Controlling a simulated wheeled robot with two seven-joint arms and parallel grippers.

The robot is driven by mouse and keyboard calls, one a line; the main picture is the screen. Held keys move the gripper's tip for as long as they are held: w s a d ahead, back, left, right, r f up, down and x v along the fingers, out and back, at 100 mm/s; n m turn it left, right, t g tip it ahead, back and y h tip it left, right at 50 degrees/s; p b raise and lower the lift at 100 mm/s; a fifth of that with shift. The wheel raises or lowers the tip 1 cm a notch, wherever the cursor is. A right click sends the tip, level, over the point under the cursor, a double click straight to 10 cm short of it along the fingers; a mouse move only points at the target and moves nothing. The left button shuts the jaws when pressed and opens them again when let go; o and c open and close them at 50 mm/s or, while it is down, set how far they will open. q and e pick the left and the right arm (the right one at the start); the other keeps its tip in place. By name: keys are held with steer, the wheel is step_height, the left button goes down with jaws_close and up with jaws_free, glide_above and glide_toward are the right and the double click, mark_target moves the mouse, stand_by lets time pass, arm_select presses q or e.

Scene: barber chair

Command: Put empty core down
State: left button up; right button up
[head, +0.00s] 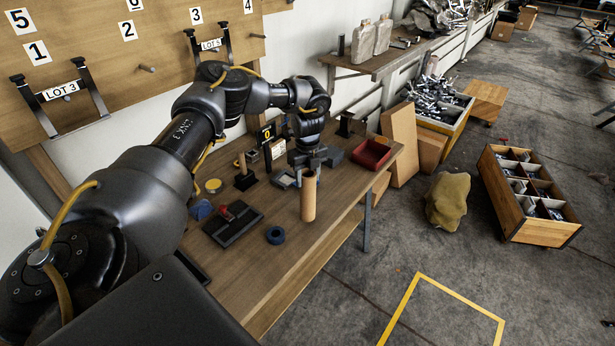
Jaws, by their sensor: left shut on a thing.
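The empty core (309,199) is a plain brown tube. It stands upright over the front part of the wooden workbench (275,285) in the head view. My left gripper (308,172) comes down from above and is shut on the core's upper end. The fingers hide part of its top rim. I cannot tell whether the core's lower end touches the bench top or hangs just above it. My right gripper is not in view.
A red bin (371,153) stands at the bench's right end. Bare wood shows near the front edge.

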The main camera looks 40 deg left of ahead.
arm_select(q)
steer(key=shift+w+f, duration=0.1)
steer(key=shift+f, duration=0.55)
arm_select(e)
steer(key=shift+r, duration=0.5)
arm_select(q)
steer(key=shift+f, duration=0.2)
steer(key=o, duration=1.2)
steer(key=shift+o, duration=0.2)
